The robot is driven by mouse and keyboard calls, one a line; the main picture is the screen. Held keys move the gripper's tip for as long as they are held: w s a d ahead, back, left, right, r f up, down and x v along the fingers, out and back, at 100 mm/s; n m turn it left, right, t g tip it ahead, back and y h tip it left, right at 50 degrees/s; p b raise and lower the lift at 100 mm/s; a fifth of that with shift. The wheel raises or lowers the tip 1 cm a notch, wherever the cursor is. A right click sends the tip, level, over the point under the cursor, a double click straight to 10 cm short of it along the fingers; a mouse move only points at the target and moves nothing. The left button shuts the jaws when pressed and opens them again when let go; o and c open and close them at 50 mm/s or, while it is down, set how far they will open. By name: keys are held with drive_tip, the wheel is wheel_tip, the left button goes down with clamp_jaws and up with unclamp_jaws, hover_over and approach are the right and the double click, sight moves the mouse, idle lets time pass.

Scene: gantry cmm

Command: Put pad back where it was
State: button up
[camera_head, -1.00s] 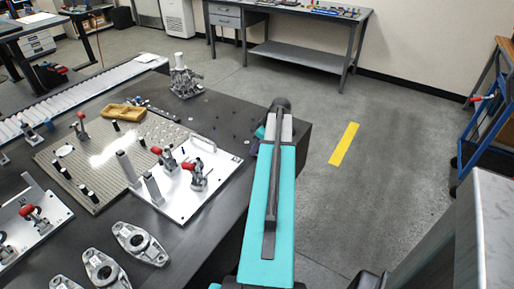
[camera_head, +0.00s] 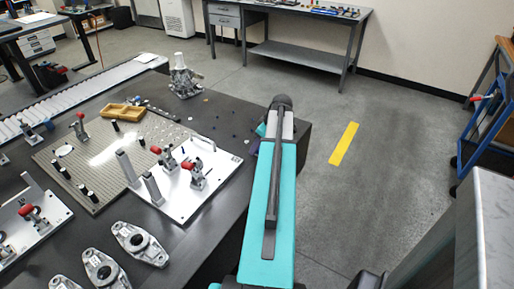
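I cannot pick out the pad for certain. Several small dark spots or pieces lie on the dark table (camera_head: 212,212) near its back right corner, too small to name. My gripper cannot be made out; my teal upper arm (camera_head: 268,190) rises in front of that corner and hides what is behind it. Only a small bit of teal and a dark bluish patch show at the arm's left side, beside the table edge. Whether my gripper holds anything cannot be seen.
A white fixture plate (camera_head: 190,207) with red-handled clamps and posts stands on the table beside a perforated plate (camera_head: 58,185). Metal brackets (camera_head: 138,243) lie in front. A yellow tray (camera_head: 122,110) and a metal casting (camera_head: 184,80) stand behind.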

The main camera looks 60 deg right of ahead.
drive_tip(key=v, duration=1)
drive_tip(key=shift+s+r+b, duration=0.2)
drive_tip(key=shift+r+b, duration=0.1)
drive_tip(key=shift+b, duration=0.15)
drive_tip(key=shift+s, duration=0.1)
idle(0.4)
